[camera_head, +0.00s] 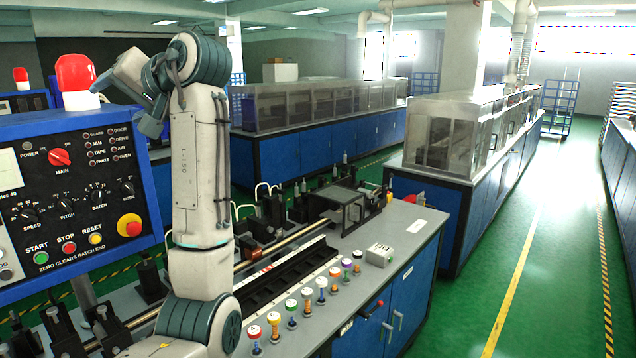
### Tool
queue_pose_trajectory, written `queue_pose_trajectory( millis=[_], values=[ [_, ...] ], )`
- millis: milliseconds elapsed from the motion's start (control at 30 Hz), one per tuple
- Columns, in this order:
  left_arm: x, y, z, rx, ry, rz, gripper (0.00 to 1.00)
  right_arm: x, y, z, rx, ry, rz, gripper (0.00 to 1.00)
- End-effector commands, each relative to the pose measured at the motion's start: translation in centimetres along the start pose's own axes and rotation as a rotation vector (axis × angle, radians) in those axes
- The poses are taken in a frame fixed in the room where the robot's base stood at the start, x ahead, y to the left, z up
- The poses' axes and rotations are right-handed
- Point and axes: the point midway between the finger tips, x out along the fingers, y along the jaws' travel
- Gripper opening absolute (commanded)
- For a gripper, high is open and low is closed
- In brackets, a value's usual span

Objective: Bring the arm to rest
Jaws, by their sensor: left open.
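My left arm (200,170) rises from the bottom left of the head view. It stands nearly upright, bends at a grey elbow joint near the top, and folds back to the left. My left gripper (150,124) is at the folded end, small and partly hidden behind the forearm. It is open, with nothing seen in it, and appears clear of the bench. My right arm and gripper do not show.
A blue control panel (75,240) with a red beacon (76,73) stands close at left. The bench (407,240) below carries a black slotted rack (285,275), several coloured-top pegs, a white labelled block (379,254) and a dark clear-sided box (343,207). The green aisle (480,290) is clear.

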Motion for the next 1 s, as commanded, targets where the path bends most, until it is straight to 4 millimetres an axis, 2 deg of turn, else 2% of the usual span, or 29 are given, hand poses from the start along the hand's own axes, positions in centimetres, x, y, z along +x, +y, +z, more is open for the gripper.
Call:
queue_pose_trajectory(
  millis=[367,567,667,767,900,1000],
  values=[
    [3.5,6.0,3.8,0.031,-0.002,0.069,0.65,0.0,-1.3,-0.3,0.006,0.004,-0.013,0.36],
    [6.0,10.5,7.6,0.053,-0.004,0.129,0.65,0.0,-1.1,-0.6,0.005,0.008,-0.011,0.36],
    [7.5,13.6,10.6,0.068,-0.008,0.172,0.65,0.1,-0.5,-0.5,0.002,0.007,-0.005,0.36],
    [9.2,17.3,14.9,0.087,-0.017,0.229,0.65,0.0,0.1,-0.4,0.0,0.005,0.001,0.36],
    [10.9,21.8,21.5,0.11,-0.029,0.315,0.65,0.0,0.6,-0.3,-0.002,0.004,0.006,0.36],
    [11.5,24.5,26.6,0.124,-0.043,0.378,0.65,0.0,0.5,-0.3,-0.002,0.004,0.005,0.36]
  ],
)
